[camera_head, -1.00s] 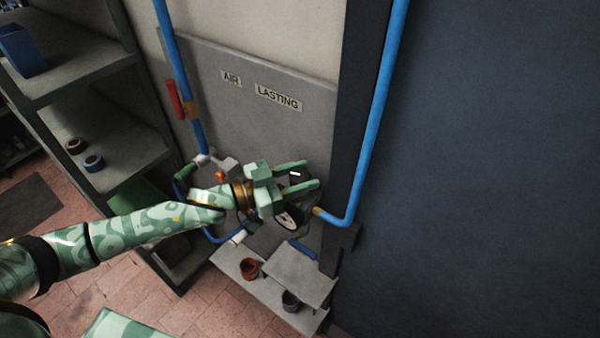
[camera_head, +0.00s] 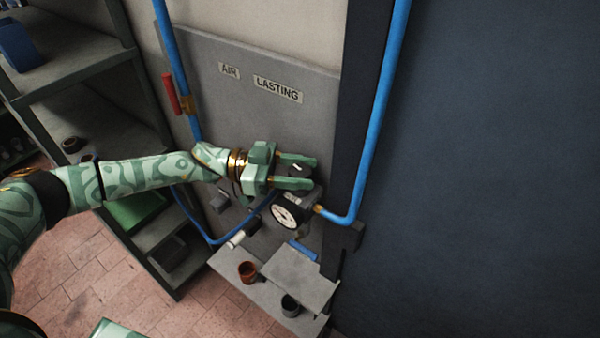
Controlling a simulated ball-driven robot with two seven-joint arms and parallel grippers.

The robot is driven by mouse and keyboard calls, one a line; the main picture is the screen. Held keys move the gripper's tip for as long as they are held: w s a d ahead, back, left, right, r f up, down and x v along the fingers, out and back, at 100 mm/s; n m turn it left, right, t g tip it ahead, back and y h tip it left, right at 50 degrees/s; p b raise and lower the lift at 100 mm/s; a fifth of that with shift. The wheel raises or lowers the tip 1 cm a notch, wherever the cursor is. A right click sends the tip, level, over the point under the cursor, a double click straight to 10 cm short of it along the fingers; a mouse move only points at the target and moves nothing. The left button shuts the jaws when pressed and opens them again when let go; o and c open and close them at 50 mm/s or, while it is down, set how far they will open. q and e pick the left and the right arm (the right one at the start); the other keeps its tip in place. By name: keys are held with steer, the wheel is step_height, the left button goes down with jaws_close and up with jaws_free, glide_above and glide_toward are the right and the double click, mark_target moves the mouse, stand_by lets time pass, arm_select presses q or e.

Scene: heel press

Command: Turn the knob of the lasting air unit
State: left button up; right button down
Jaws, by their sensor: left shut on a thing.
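The lasting air unit is mounted on a grey panel (camera_head: 215,105) under the labels AIR (camera_head: 229,71) and LASTING (camera_head: 278,90). Its round white gauge (camera_head: 285,216) faces me, below my gripper. The unit's dark knob (camera_head: 299,171) with a white mark sits above the gauge. My left gripper (camera_head: 300,171) reaches in from the left and is shut on the knob, one finger on each side. My forearm hides part of the unit and piping at the left. My right gripper is not in view.
A blue pipe (camera_head: 378,118) runs down the right to the unit, another (camera_head: 165,35) down the left with a red handle (camera_head: 169,93). Below, a small grey shelf (camera_head: 300,275) holds a brown cup (camera_head: 247,271) and a dark cup (camera_head: 290,306). Shelving (camera_head: 82,82) stands left.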

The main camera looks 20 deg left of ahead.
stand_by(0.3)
arm_select(q)
steer(key=o, duration=0.9)
steer(key=shift+o, duration=0.3)
steer(key=shift+s, duration=0.1)
